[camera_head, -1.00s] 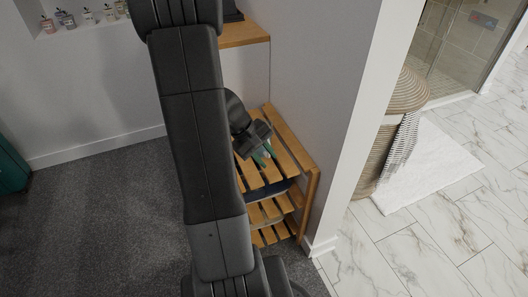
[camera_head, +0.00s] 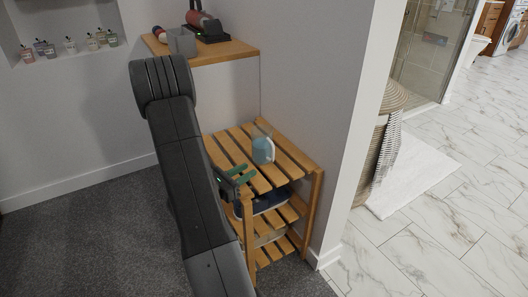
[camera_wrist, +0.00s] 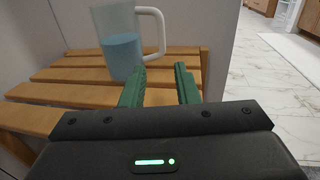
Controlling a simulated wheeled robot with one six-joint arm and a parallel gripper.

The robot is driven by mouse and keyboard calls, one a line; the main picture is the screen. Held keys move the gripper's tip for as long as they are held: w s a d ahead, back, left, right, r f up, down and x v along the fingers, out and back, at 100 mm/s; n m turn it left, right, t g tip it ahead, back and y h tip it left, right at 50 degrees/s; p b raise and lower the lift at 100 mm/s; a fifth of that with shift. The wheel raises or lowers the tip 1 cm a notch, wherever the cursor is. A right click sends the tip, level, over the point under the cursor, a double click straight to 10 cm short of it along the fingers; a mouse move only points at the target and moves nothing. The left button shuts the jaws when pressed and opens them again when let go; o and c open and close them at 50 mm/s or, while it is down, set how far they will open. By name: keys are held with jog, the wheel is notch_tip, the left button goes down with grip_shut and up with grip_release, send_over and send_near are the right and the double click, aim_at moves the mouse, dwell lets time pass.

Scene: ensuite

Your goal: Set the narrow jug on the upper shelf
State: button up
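The narrow jug (camera_head: 263,150) is clear with blue contents and a white handle. It stands upright on the top slats of the wooden shelf unit (camera_head: 291,157). It also shows in the wrist view (camera_wrist: 122,52), with its handle to the right. My gripper (camera_head: 241,171) is at the front left edge of the top shelf, apart from the jug. In the wrist view its green fingers (camera_wrist: 160,88) are spread, with nothing between them, and point toward the jug from a short distance.
A wooden ledge (camera_head: 225,50) at the back holds a grey cup (camera_head: 182,42) and a dark device with a red part. Lower shelves hold a dark item (camera_head: 268,200). A wall stands close on the shelf unit's right. A woven basket (camera_head: 391,96) is beyond it.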

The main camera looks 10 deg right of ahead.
aim_at(273, 156)
jog(key=b+x, duration=0.1)
jog(key=x, duration=0.5)
jog(key=shift+w+d, duration=0.15)
jog(key=shift+d, duration=0.15)
jog(key=shift+b+x, duration=0.85)
jog(key=shift+x, duration=1.7)
jog(key=shift+d+r, duration=0.1)
jog(key=shift+r, duration=0.1)
jog(key=shift+c, duration=0.2)
grip_shut()
